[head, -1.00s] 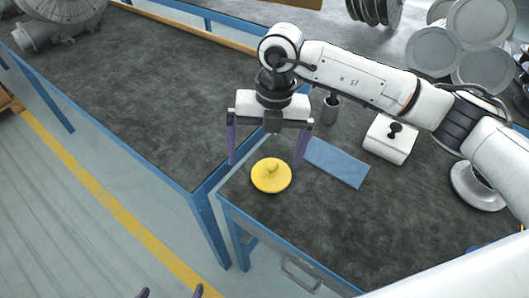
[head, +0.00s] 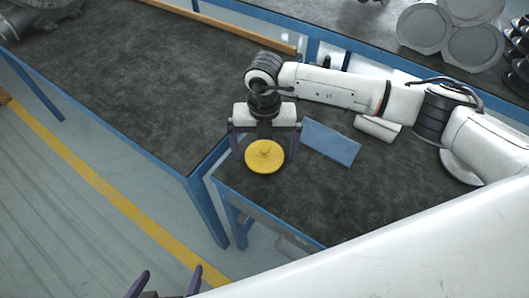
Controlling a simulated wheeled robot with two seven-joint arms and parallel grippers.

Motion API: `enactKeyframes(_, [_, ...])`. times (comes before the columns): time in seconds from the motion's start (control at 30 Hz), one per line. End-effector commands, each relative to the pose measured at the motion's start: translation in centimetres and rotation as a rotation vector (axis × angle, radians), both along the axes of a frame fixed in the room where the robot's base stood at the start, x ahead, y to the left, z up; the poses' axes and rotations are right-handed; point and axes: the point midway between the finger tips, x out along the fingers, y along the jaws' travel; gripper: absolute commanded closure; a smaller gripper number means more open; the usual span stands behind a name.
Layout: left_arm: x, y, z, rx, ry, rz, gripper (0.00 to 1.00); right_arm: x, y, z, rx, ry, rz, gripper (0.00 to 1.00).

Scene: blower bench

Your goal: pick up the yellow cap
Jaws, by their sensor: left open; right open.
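The yellow cap (head: 265,158) is a round disc with a small raised knob. It lies on the dark top of the right-hand bench, near its left corner. My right gripper (head: 264,148) comes down over it from behind, open, with one dark finger to each side of the cap. I see gaps between the fingers and the cap's rim; their exact height above the bench is hard to tell. My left gripper (head: 166,284) shows only its open purple fingers at the bottom edge, low over the floor and far from the cap.
A flat blue pad (head: 331,142) lies just right of the cap. A white block (head: 378,128) lies further right. The bench (head: 290,200) is bare in front of these. A second dark bench (head: 130,85) stands left across a narrow gap. Grey flanged parts (head: 425,28) stand behind.

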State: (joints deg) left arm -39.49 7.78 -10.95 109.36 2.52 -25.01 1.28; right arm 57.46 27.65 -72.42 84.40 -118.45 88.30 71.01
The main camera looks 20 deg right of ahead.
Motion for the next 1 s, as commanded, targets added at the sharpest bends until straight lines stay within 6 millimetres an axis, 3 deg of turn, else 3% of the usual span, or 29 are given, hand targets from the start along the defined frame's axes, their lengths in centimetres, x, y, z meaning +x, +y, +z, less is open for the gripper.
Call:
enactKeyframes(0.2, [0.1, 0.0, 0.0, 0.0, -0.001, 0.0, 0.0, 0.0, 0.0, -0.1, 0.001, 0.0, 0.001, 0.0])
enactKeyframes(0.5, [0.3, 0.0, 0.2, -0.001, -0.006, 0.0, 0.0, 0.0, 0.0, 0.0, 0.001, -0.001, 0.001, 0.48])
enactKeyframes(0.77, [0.4, 0.0, 0.2, 0.0, -0.007, 0.001, 0.0, 0.1, 0.0, 0.3, 0.002, -0.002, 0.0, 0.48])
enactKeyframes(1.0, [0.4, 0.0, -0.3, 0.0, -0.007, 0.001, 0.0, 0.2, 0.0, 4.3, 0.002, -0.006, 0.0, 0.48])
